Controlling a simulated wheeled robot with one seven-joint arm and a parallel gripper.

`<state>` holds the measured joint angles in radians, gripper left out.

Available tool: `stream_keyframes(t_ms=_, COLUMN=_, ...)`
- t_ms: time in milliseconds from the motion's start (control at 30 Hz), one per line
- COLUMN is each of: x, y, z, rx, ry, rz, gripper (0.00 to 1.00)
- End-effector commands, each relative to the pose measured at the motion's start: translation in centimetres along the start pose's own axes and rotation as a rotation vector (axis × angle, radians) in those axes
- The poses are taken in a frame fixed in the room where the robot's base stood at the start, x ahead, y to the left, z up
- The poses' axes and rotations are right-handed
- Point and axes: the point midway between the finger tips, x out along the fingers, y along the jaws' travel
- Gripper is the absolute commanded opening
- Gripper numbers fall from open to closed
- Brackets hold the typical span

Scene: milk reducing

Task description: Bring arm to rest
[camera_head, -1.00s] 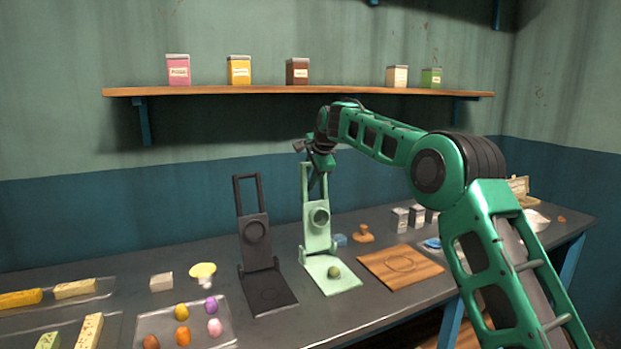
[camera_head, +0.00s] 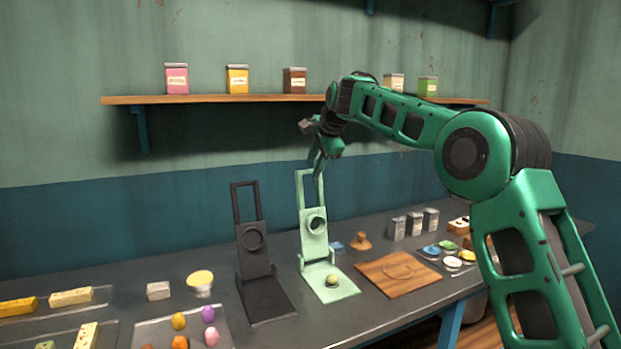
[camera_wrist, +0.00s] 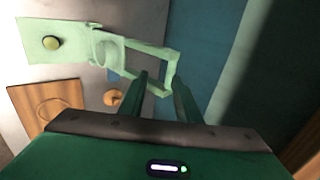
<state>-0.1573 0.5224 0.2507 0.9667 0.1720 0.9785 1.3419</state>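My gripper (camera_head: 317,160) is at the top of the light green press (camera_head: 315,242), whose lever frame stands upright. In the wrist view the two fingers (camera_wrist: 160,88) are apart, with nothing seen held between them. The end of the press's handle frame (camera_wrist: 172,68) shows beside and beyond the fingertips; I cannot tell whether they touch it. A small olive-green ball (camera_head: 332,280) lies on the press's base, and it also shows in the wrist view (camera_wrist: 51,43). My arm arches from the lower right over the table.
A black press (camera_head: 254,250) stands left of the green one. To the right are a wooden board (camera_head: 398,274), a wooden stamp (camera_head: 361,241), grey tins (camera_head: 414,223) and small colored dishes (camera_head: 431,250). A wall shelf (camera_head: 215,99) with several tins runs behind my arm.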

Motion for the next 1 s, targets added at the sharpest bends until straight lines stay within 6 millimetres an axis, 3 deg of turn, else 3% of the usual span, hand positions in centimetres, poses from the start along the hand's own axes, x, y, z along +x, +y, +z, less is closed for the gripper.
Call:
stream_keyframes(t_ms=433, x=-0.8, y=0.1, z=-0.1, rx=-0.001, ry=0.001, rz=0.001, gripper=0.30)
stream_keyframes(t_ms=567, x=-1.6, y=1.4, z=-1.2, rx=-0.032, ry=0.021, rz=0.022, gripper=0.30)
stream_keyframes(t_ms=667, x=-3.2, y=4.3, z=-3.6, rx=-0.092, ry=0.058, rz=0.067, gripper=0.30)
stream_keyframes(t_ms=767, x=-5.5, y=8.8, z=-6.8, rx=-0.171, ry=0.100, rz=0.135, gripper=0.30)
stream_keyframes(t_ms=1000, x=-11.5, y=21.9, z=-13.4, rx=-0.329, ry=0.145, rz=0.318, gripper=0.30)
